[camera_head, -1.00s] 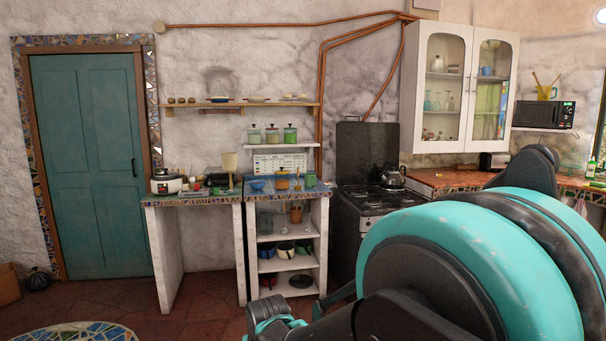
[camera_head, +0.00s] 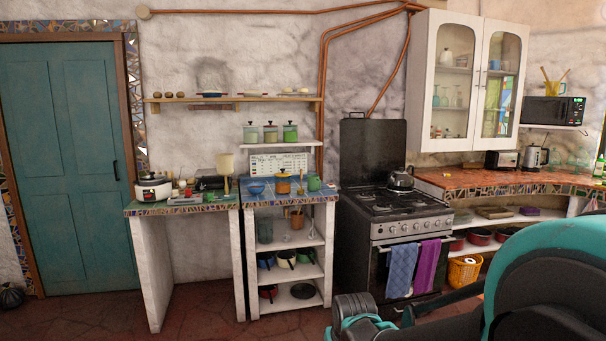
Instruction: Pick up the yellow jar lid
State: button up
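A small orange-yellow jar (camera_head: 283,187) stands on the blue-tiled top of the narrow counter (camera_head: 330,196), between a blue bowl (camera_head: 257,187) and a green cup (camera_head: 314,184). A knobbed top shows on the jar, apparently its lid; it is too small to tell clearly. No separate yellow lid stands out. What looks like my gripper (camera_head: 372,322), black and teal, is low at the bottom edge, well in front of and below the counter. Its fingers are partly cut off and I cannot tell whether they are open.
A stove (camera_head: 395,225) with a kettle (camera_head: 400,178) stands right of the narrow counter. A green-topped counter (camera_head: 185,208) with a cooker (camera_head: 152,187) is to the left. Jars (camera_head: 270,134) sit on a small shelf above. The tiled floor (camera_head: 215,315) in front is open.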

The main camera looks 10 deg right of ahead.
aim_at(280, 173)
jog(key=i+j+z, duration=0.15)
jog(key=i, duration=0.4)
jog(key=i+j+z, duration=0.15)
jog(key=i+j, duration=0.15)
jog(key=i, duration=0.2)
jog(key=i+j+z, duration=0.15)
jog(key=i+j, duration=0.2)
jog(key=i, duration=0.15)
